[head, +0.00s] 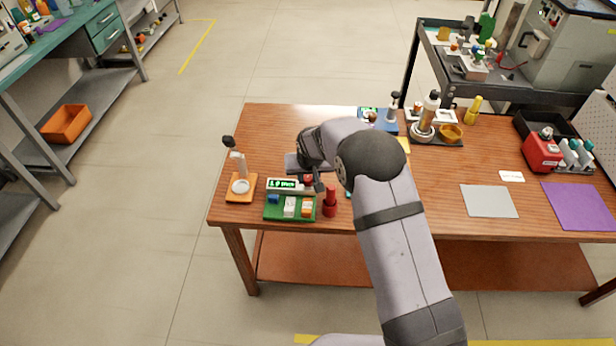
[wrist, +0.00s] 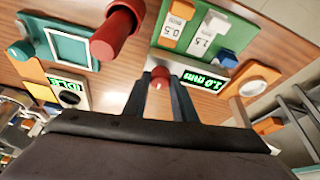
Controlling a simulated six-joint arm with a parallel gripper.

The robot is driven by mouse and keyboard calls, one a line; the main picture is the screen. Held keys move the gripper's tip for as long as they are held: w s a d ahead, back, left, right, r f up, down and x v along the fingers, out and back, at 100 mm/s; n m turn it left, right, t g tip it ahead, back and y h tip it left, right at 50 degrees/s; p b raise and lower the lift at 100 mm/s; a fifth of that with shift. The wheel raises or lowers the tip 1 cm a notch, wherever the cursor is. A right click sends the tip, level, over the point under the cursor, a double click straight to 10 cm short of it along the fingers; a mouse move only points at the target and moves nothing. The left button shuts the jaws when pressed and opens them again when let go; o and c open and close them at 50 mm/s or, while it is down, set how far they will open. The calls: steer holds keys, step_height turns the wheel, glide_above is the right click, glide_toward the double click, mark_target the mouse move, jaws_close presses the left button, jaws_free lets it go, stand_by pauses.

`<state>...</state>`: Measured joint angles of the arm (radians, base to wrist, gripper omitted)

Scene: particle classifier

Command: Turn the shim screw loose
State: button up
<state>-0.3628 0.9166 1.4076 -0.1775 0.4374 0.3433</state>
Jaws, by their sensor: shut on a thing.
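A small red knob (wrist: 160,76), which looks like the shim screw, sits between my fingertips beside a lit green display reading about 1.0 mm (wrist: 203,81). My gripper (wrist: 160,86) is shut on the knob. In the head view my gripper (head: 308,184) is over the left part of the table, at the display (head: 283,184). The red knob (head: 308,179) shows there only partly, behind and beside the fingers. How far it is turned cannot be told.
A green tray (head: 270,214) with labelled blocks stands just in front of the display. A red post (head: 330,204) stands close to its right. An orange-based stand (head: 240,196) is at the left edge. The wooden table (head: 450,172) has clear space right of my arm.

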steer(key=shift+n, duration=0.6)
steer(key=shift+w+d+f+n+y+b, duration=0.1)
steer(key=shift+n+y+b, duration=0.2)
steer(key=shift+n, duration=0.25)
steer(key=shift+f+n+y+b, duration=0.1)
steer(key=shift+n+y+b, duration=0.2)
steer(key=shift+n, duration=0.25)
steer(key=n+g+y+b, duration=0.1)
steer(key=n+b, duration=0.2)
steer(key=b, duration=0.1)
steer(key=shift+w+d+f, duration=0.1)
steer(key=n+b, duration=0.2)
steer(key=n, duration=0.1)
steer(key=shift+g+y+b, duration=0.3)
steer(key=shift+g+y, duration=0.1)
steer(key=n, duration=0.1)
steer(key=n+g, duration=0.1)
steer(key=n, duration=0.1)
steer(key=shift+w+r+n+y, duration=0.1)
steer(key=shift+r+n+y, duration=0.2)
steer(key=shift+n, duration=0.1)
steer(key=shift+r+n+g+p, duration=0.1)
steer(key=shift+n+g+p, duration=0.3)
steer(key=shift+n+g, duration=0.55)
steer(key=shift+w+n+p, duration=0.1)
steer(key=shift+n+p, duration=0.6)
steer(key=shift+n, duration=0.55)
steer(key=shift+g, duration=0.25)
